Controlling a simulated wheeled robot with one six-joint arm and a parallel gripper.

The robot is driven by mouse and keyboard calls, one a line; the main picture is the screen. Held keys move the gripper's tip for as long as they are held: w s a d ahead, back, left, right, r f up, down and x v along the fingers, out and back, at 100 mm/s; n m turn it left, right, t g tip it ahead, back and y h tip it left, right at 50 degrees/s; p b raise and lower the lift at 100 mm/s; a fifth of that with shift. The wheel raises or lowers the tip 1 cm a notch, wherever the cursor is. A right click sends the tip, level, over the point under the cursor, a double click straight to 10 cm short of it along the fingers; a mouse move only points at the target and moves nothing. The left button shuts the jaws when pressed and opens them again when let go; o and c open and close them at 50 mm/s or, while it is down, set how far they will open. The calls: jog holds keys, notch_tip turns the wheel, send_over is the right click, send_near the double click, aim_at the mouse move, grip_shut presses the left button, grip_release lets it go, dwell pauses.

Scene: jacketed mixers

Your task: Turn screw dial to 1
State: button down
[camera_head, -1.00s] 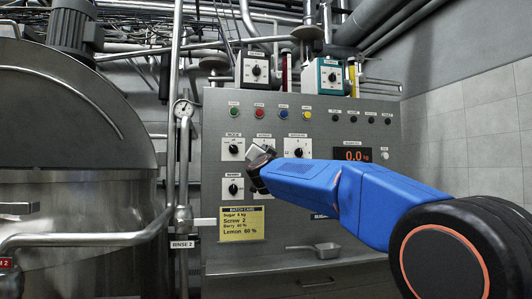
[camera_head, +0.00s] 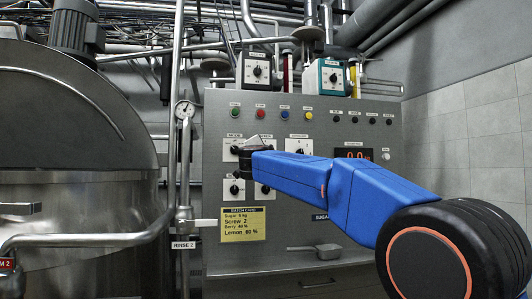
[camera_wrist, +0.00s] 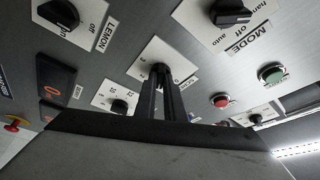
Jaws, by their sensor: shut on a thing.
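In the wrist view my gripper (camera_wrist: 162,80) is shut on the knob of a dial (camera_wrist: 160,64). The dial has a white plate with small figures, and sits between the MODE and LEMON dials. In the head view my gripper (camera_head: 258,142) is up against the top row of dials on the grey panel, beside the MODE dial (camera_head: 234,150). The gripper and blue arm partly cover that row.
The LEMON dial (camera_wrist: 58,14) is a near neighbour in the wrist view. Coloured buttons (camera_head: 260,113) line the panel above. A yellow batch card (camera_head: 243,224) reading "Screw 2" hangs below. A steel tank (camera_head: 75,195) and pipes stand at left.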

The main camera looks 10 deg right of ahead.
jog(key=c, duration=1.8)
grip_release()
jog(key=shift+c, duration=0.2)
jog(key=v, duration=1.7)
jog(key=shift+s, duration=0.25)
jog(key=shift+d, duration=0.1)
